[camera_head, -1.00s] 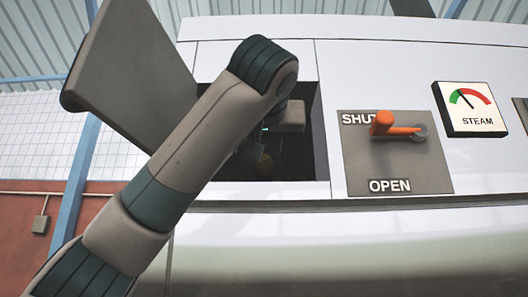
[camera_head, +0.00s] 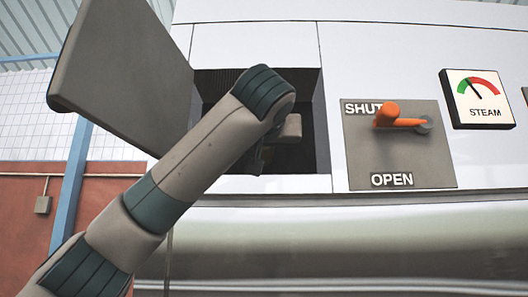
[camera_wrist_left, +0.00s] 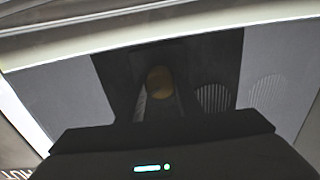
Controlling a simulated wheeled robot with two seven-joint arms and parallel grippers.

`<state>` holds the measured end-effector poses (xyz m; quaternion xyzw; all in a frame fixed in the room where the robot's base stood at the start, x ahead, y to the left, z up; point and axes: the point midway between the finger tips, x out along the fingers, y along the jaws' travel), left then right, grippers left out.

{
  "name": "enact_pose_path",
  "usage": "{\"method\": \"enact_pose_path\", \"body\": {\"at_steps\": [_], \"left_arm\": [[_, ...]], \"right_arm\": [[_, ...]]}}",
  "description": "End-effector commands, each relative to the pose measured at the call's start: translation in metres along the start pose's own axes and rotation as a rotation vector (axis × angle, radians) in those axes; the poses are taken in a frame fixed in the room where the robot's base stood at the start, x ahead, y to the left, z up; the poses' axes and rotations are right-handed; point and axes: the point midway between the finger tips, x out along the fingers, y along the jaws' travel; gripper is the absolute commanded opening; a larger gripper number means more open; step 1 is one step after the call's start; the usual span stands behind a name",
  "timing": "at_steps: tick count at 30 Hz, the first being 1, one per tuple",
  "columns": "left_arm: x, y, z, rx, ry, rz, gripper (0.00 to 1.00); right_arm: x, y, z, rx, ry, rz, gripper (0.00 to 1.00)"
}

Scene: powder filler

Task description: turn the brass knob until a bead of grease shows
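The brass knob (camera_wrist_left: 159,82) shows as a dull gold round shape in the shadowed recess in the left wrist view. It is hidden in the head view. My left arm reaches into the open recess (camera_head: 212,82), and my left gripper (camera_head: 258,160) is inside it, mostly hidden behind the wrist. In the left wrist view the dark gripper body fills the bottom, with the knob just beyond it. Dark shapes lie close around the knob; whether the fingers touch or grip it is too dark to tell. No grease bead can be made out. My right gripper is out of view.
The recess's open door (camera_head: 125,75) stands out on the left, close to my arm. Right of the recess is an orange lever (camera_head: 400,118) on a SHUT/OPEN plate (camera_head: 385,155), at SHUT. A steam gauge (camera_head: 478,98) is farther right. Vented panels (camera_wrist_left: 265,92) line the recess.

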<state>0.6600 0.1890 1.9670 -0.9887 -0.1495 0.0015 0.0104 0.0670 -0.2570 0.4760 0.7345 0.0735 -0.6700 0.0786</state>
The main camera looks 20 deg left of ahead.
Motion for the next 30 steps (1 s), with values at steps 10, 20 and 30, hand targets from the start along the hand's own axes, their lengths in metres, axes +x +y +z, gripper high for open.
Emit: {"method": "enact_pose_path", "body": {"at_steps": [10, 20, 30], "left_arm": [[0.0, 0.0, 0.001, 0.007, 0.0, 0.0, 0.1], [0.0, 0.001, 0.005, 0.1, 0.0, 0.001, 0.1], [0.0, 0.002, 0.004, 0.336, 0.005, 0.002, 0.1]], "right_arm": [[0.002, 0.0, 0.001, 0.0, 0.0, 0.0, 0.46], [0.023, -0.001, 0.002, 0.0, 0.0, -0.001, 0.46], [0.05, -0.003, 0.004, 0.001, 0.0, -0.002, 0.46]]}}
